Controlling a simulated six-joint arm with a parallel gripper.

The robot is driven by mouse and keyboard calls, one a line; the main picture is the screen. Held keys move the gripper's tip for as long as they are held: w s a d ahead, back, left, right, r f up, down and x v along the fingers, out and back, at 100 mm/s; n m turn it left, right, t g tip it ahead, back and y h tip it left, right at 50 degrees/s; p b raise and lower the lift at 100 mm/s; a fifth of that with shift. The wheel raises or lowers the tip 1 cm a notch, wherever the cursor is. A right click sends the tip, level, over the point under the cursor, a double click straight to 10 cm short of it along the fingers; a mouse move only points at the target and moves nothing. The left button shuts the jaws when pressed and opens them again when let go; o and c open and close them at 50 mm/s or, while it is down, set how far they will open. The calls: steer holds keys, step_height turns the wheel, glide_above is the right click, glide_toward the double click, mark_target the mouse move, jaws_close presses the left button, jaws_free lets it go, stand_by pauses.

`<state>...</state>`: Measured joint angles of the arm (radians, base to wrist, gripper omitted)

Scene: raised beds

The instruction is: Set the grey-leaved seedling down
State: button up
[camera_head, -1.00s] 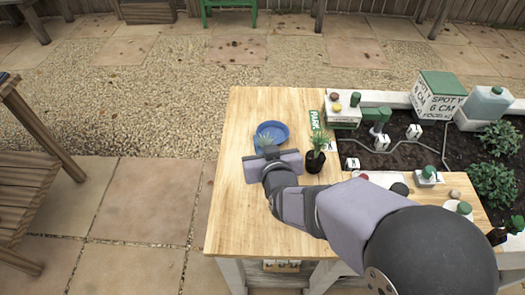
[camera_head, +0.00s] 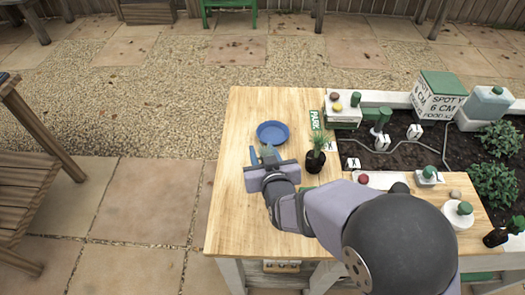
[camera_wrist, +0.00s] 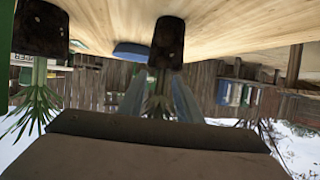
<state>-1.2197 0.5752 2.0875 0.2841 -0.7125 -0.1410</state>
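The grey-leaved seedling (camera_wrist: 167,42) is in a dark pot in the middle of the inverted wrist view. Its pot appears upright on the wooden table, and its leaves are partly covered. In the head view, a bit of its foliage (camera_head: 268,152) shows just beyond my gripper; its pot is hidden there. My gripper (camera_head: 264,154) has its two blue-grey fingers apart, one either side of the stem and leaves, with space between them. In the wrist view the fingers (camera_wrist: 158,84) flank the foliage, the pot lying past their tips.
A round blue dish (camera_head: 272,133) sits just behind the seedling. A greener potted seedling (camera_head: 316,160) stands to the right, near a green sign (camera_head: 315,120). The table's left side (camera_head: 236,125) is clear. A soil bed (camera_head: 420,150) lies to the right.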

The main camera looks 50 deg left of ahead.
steer(key=shift+r, duration=0.15)
steer(key=shift+r, duration=0.1)
steer(key=v, duration=1.2)
steer(key=shift+w, duration=0.1)
stand_by(0.4)
